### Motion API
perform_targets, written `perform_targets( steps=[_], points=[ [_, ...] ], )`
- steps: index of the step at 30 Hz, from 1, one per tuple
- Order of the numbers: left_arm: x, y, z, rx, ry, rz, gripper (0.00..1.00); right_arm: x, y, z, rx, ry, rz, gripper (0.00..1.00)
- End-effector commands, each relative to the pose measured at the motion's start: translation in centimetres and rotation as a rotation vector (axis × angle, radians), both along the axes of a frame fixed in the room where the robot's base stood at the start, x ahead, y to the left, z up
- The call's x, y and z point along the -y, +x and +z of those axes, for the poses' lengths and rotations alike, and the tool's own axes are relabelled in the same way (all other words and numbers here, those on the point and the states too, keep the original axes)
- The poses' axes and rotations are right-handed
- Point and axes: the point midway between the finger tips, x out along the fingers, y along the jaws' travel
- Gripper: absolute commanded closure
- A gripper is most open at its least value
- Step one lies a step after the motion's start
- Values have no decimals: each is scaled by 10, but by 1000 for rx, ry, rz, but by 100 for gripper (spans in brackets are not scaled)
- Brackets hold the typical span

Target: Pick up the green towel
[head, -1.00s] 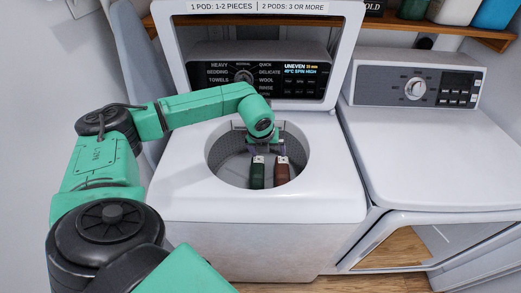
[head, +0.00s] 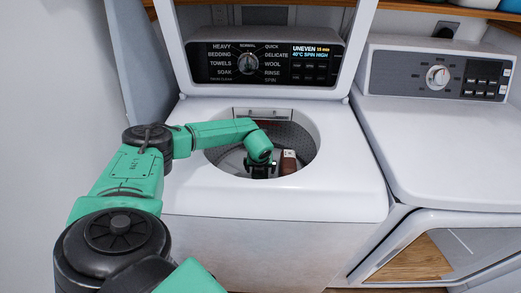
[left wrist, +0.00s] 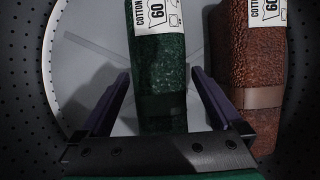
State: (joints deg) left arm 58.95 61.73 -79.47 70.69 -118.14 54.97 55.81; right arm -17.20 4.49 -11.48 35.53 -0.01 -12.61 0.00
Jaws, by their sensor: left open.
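The green towel (left wrist: 160,60) is rolled, with a dark green band and a white "COTTON 60" label, and lies in the washer drum. It shows in the left wrist view; in the head view my gripper mostly hides it. My left gripper (head: 261,171) is inside the washer opening. In the left wrist view its open fingers (left wrist: 160,80) stand one on each side of the green towel, with gaps visible between. My right gripper is not in view.
A brown rolled towel (head: 288,161) lies just right of the green one, close to my right finger in the wrist view. The perforated drum wall (left wrist: 20,80) surrounds both. The washer's lid (head: 265,92) is raised. A dryer (head: 440,150) stands at right.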

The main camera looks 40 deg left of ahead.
Motion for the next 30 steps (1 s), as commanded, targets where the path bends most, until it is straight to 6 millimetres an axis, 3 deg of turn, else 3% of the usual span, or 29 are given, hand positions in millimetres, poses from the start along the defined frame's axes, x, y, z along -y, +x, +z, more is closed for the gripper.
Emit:
perform_targets(
  steps=[5, 12, 20, 26, 30],
  points=[
    [-7, 9, -28, -1, -1, 1, 0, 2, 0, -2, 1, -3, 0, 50],
    [-8, 10, -31, 1, -1, 0, 0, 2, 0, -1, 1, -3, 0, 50],
    [-8, 10, -30, 1, -1, 1, 99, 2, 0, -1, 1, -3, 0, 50],
    [-8, 10, -29, 2, -1, 0, 100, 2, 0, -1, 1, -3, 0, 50],
    [-8, 11, -14, 4, -2, 2, 100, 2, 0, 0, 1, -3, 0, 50]
  ],
)
